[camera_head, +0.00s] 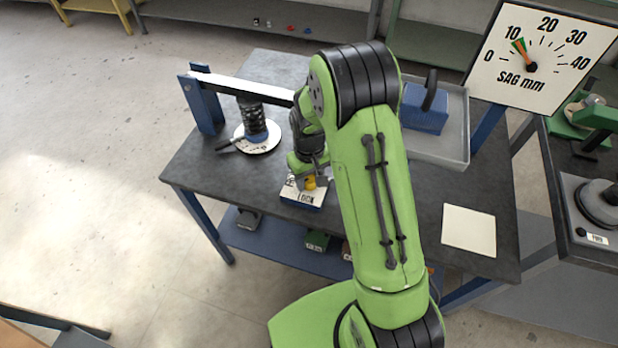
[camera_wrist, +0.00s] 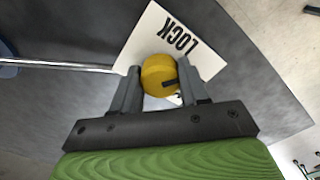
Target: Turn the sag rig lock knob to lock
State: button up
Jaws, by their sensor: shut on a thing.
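The yellow lock knob (camera_wrist: 158,76) sits on a white plate marked LOCK (camera_wrist: 142,44) in the wrist view. A dark pointer mark shows on the knob's face. In the head view the knob (camera_head: 310,183) is on the lock box (camera_head: 303,196) near the table's front edge. My gripper (camera_wrist: 156,82) is shut on the knob, one finger on each side; in the head view my gripper (camera_head: 309,178) comes down over it. Part of the plate and its other markings are hidden by the fingers and arm.
The sag rig has a blue post (camera_head: 203,103), a white beam (camera_head: 240,86) and a black spring (camera_head: 252,116) on a round plate. A gauge marked SAG mm (camera_head: 540,58) stands at right. A grey tray (camera_head: 452,143) holds a blue block. A pale sheet (camera_head: 469,229) lies front right.

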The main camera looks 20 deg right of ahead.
aim_at(309, 178)
jog(key=n, duration=0.6)
jog(key=shift+n, duration=0.4)
dwell(0.3)
jog(key=o, duration=1)
jog(key=shift+o, duration=0.2)
jog(key=shift+r, duration=0.1)
notch_tip(309, 178, up, 16)
jog(key=p, duration=0.3)
